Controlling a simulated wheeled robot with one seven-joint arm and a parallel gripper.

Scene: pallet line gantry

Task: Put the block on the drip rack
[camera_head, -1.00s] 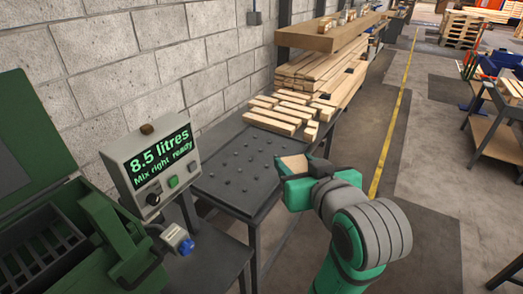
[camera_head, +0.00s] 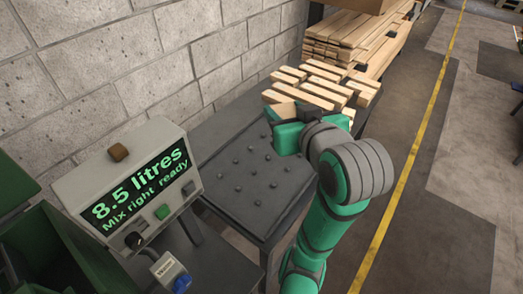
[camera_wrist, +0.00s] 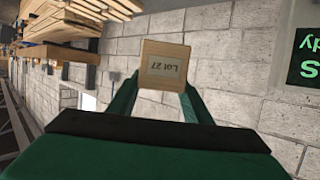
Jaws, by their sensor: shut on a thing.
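A pale wooden block marked "Lot 27" (camera_wrist: 164,65) is between the two green fingers of my gripper (camera_wrist: 162,93) in the wrist view. In the head view the block (camera_head: 281,108) shows partly beyond my green gripper (camera_head: 283,122). My gripper is shut on it, over the far right part of a dark table with raised studs (camera_head: 236,165), which looks like the drip rack. I cannot tell the block's height above the studs. The near studded area is bare.
Several timber pieces (camera_head: 318,85) lie beyond the studs, close to my gripper. A grey control box (camera_head: 140,180) reads "8.5 litres, Mix right ready". A green machine (camera_head: 75,255) stands at the lower left. A block wall (camera_head: 150,70) runs along the left.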

